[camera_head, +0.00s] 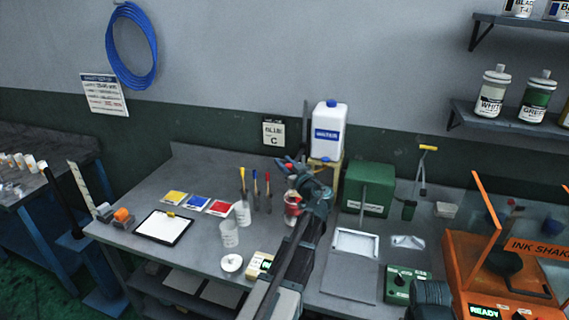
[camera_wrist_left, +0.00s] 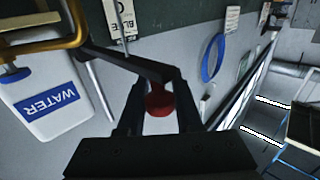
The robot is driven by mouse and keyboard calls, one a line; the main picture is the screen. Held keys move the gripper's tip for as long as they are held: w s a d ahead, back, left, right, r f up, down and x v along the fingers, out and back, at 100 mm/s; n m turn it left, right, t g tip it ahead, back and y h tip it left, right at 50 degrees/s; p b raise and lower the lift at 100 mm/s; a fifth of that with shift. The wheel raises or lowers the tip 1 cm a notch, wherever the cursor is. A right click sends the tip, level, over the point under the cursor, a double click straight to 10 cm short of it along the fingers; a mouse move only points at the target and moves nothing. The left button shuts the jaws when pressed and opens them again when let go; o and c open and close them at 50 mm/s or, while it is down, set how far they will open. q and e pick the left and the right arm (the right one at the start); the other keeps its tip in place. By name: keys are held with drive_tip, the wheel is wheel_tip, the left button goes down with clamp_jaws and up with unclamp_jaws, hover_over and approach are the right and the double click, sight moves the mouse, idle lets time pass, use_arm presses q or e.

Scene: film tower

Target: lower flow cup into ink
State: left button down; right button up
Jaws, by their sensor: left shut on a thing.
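My left gripper (camera_head: 300,178) is in the middle of the head view, just above and beside a red container (camera_head: 291,212) with a pale label. In the left wrist view the fingers (camera_wrist_left: 160,104) are shut on a red knob-like piece (camera_wrist_left: 160,100). A dark bar (camera_wrist_left: 125,63) runs behind the fingers to that piece. The gripper and arm hide much of this spot in the head view. I cannot make out the flow cup's shape or the ink surface.
A white water jug (camera_head: 328,130) stands behind the gripper; it fills the left of the wrist view (camera_wrist_left: 45,105). A green box (camera_head: 369,189) is to the right. Clear cups (camera_head: 229,234), a clipboard (camera_head: 163,228) and an orange ink shaker (camera_head: 500,275) share the bench.

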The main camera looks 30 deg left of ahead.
use_arm(q)
wheel_tip(320, 180, down, 6)
drive_tip(key=b, duration=0.4)
use_arm(e)
wheel_tip(320, 180, down, 6)
use_arm(q)
drive_tip(key=shift+s, duration=0.1)
drive_tip(key=c, duration=1)
unclamp_jaws()
drive_tip(key=o, duration=0.4)
drive_tip(key=shift+f, duration=0.15)
drive_tip(key=v, duration=1.4)
